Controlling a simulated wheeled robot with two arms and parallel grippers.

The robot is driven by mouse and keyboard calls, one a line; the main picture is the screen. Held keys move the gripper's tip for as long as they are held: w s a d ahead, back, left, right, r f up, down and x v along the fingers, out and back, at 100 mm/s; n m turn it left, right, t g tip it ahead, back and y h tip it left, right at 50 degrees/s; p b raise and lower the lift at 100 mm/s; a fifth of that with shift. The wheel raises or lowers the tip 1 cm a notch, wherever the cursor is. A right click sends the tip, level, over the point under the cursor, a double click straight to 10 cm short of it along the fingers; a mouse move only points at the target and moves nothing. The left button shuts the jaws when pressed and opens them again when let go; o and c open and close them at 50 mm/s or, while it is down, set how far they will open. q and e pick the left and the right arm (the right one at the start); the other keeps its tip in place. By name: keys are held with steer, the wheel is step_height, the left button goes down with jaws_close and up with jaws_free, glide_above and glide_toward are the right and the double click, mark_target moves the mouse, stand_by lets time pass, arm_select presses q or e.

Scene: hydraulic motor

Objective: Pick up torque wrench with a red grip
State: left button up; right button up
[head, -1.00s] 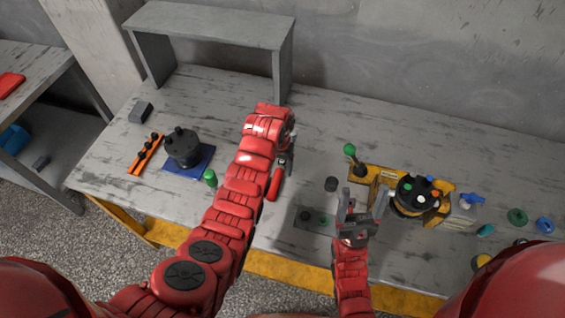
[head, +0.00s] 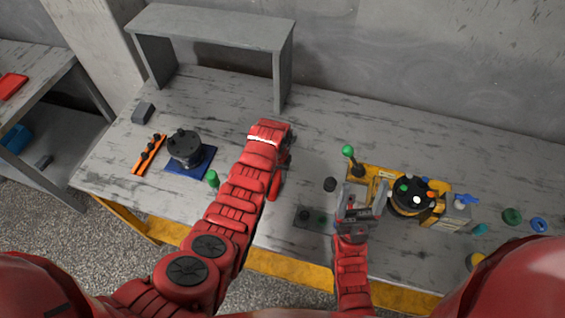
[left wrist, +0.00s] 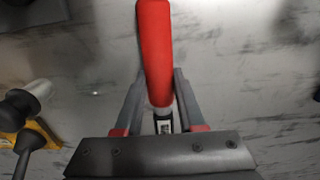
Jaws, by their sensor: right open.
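The torque wrench's red grip (head: 274,186) shows beside my left forearm in the head view, over the table. In the left wrist view the red grip (left wrist: 156,50) runs down from the top edge between the two fingers of my left gripper (left wrist: 160,82). The fingers lie close along both sides of the grip; whether they press on it is not clear. The wrench's lower part is hidden behind the gripper body. In the head view my left gripper is mostly hidden by its arm. My right gripper (head: 362,193) is open and empty above the table's front part.
A yellow fixture (head: 362,171) with a black motor part stands right of my right gripper. A grey shelf (head: 215,25) stands at the back.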

arm_select(q)
jaws_close()
stand_by(1.0)
